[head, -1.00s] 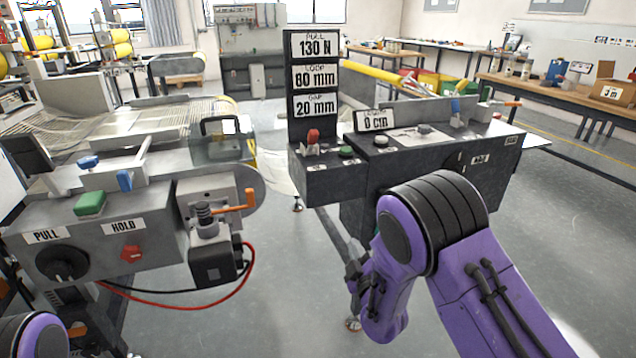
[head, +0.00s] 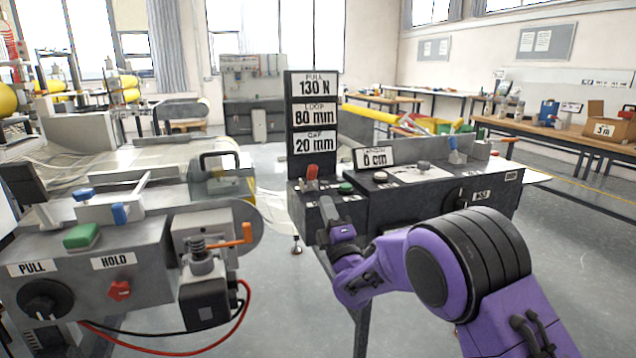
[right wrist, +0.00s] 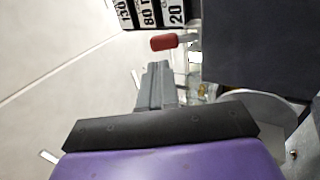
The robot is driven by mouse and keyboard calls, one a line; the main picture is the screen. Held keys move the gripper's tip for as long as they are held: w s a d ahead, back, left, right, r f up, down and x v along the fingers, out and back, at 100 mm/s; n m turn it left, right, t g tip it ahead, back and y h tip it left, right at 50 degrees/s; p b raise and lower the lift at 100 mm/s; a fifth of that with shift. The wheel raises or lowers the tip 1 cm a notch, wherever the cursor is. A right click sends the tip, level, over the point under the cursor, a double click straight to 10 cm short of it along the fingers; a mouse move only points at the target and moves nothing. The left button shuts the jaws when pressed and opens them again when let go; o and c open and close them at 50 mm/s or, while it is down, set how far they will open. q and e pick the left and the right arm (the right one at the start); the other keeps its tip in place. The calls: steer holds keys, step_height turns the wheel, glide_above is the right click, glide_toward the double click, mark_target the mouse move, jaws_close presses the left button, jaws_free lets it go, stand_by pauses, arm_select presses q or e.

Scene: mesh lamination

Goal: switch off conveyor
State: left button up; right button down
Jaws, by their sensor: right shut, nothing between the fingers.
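The dark machine (head: 425,208) on the right carries a red-handled lever (head: 312,172) at its left end, standing up. It also shows in the right wrist view (right wrist: 164,42), just beyond the fingertips. No label naming a conveyor switch is legible. My right gripper (head: 327,205) is shut and empty, in front of the machine's left end, just below the lever. In the right wrist view its fingers (right wrist: 155,80) point toward the lever, apparently without touching. My left gripper is out of view.
A sign post (head: 312,128) reads 130 N, 80 mm and 20 mm behind the lever. The left machine (head: 145,255) has a green button (head: 81,236), a red knob (head: 120,290) and an orange handle (head: 235,240). A floor gap separates the machines.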

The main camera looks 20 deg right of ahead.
mark_target(314, 174)
steer(key=x, duration=0.7)
steer(key=shift+w+r+p, duration=0.1)
steer(key=shift+w+p, duration=0.2)
steer(key=shift+p, duration=0.05)
